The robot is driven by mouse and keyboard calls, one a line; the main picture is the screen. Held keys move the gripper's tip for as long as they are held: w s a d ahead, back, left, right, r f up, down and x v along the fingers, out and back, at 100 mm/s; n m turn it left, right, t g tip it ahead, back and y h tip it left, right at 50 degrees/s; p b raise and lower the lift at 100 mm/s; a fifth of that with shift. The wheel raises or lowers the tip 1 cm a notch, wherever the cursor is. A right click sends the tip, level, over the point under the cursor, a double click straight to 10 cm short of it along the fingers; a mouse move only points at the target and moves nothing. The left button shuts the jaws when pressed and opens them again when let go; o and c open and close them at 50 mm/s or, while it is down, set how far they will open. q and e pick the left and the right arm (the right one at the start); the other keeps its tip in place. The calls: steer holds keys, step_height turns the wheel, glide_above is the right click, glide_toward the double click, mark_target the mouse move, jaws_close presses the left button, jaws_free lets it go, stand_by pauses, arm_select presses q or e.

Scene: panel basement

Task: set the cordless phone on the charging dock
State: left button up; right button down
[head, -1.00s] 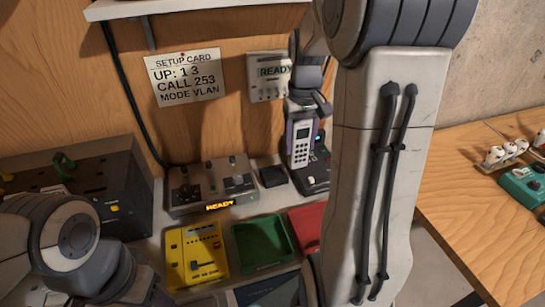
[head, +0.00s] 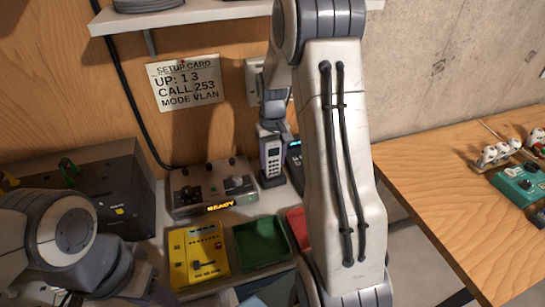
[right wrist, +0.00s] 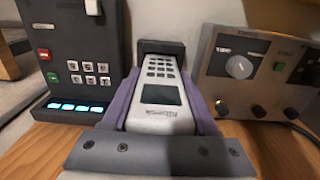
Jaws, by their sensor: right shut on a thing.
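The cordless phone (head: 272,158) is pale with a small screen and a keypad, and stands nearly upright in the head view. My right gripper (head: 270,130) is shut on its upper part. In the right wrist view, purple pads of the gripper (right wrist: 162,105) lie along both sides of the phone (right wrist: 160,75). The small black charging dock (right wrist: 162,47) is at the phone's far, keypad end. In the head view the phone's lower end is at the dock (head: 263,182), partly covering it. I cannot tell whether the phone is seated. My left gripper is out of view.
A grey box with knobs and a lit display (head: 212,190) stands close left of the phone. A yellow device (head: 198,255), a green tray (head: 261,243) and a red tray (head: 298,225) lie in front.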

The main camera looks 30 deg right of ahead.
steer(key=shift+f, duration=0.2)
steer(key=shift+c, duration=0.8)
jaws_free()
steer(key=shift+r, duration=0.1)
step_height(320, 180, up, 8)
steer(key=shift+f+b, duration=0.1)
steer(key=shift+b, duration=0.5)
